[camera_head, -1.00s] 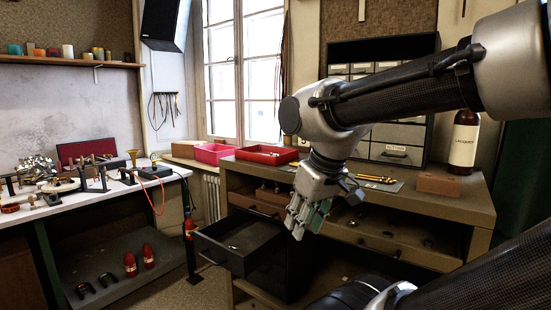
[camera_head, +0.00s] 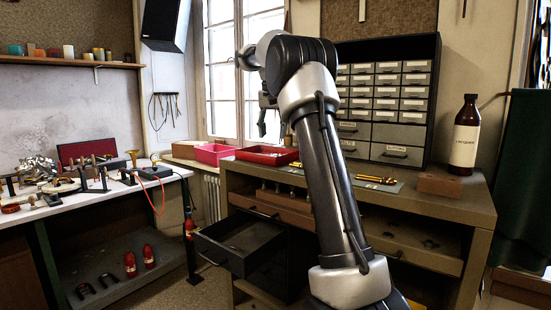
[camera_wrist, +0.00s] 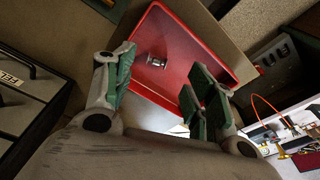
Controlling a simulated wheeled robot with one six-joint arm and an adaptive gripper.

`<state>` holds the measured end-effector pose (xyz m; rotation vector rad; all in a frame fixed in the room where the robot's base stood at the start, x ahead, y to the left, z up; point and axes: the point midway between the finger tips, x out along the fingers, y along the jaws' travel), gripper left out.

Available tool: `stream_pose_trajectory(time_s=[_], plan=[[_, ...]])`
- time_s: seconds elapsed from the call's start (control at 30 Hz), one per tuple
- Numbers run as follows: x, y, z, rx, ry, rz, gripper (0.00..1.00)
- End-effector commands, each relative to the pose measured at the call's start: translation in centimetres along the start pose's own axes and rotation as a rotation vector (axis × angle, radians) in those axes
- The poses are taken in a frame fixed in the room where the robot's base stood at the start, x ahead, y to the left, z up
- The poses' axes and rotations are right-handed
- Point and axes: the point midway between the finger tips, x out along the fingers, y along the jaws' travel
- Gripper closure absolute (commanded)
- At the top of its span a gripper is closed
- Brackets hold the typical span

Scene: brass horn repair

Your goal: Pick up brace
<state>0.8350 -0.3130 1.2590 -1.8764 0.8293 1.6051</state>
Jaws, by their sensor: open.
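A small silvery cylindrical metal piece (camera_wrist: 156,61) lies in a red tray (camera_wrist: 195,58) in the wrist view. I cannot tell for sure whether it is the brace. My gripper (camera_wrist: 160,92) is open and empty, with its green-padded fingers spread on either side of the view of the tray and the piece between them. In the head view my gripper (camera_head: 270,130) hangs over the area of the red tray (camera_head: 262,159), apart from it. The piece is not clearly visible in the head view.
A pink tray (camera_head: 212,151) stands left of the red one by the window. A dark drawer (camera_head: 226,258) stands pulled out below. A drawer cabinet (camera_head: 395,135), a brown bottle (camera_head: 465,140) and a brick-like block (camera_head: 440,184) stand on the bench to the right.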

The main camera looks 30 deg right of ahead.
Motion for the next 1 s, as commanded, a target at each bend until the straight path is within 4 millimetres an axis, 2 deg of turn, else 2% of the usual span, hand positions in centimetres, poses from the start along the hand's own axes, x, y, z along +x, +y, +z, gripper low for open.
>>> stream_pose_trajectory(time_s=[0.03,0.13,0.7,0.97,1.0], plan=[[0.5,-0.1,-0.8,0.018,-0.003,0.005,0.45],[1.2,-0.1,-1.5,0.037,-0.006,0.011,0.45],[8.4,0.1,-2.0,0.037,-0.005,0.010,0.45],[8.6,0.1,-2.0,0.037,-0.004,0.009,0.45],[8.6,0.1,-2.0,0.037,-0.004,0.009,0.52]])
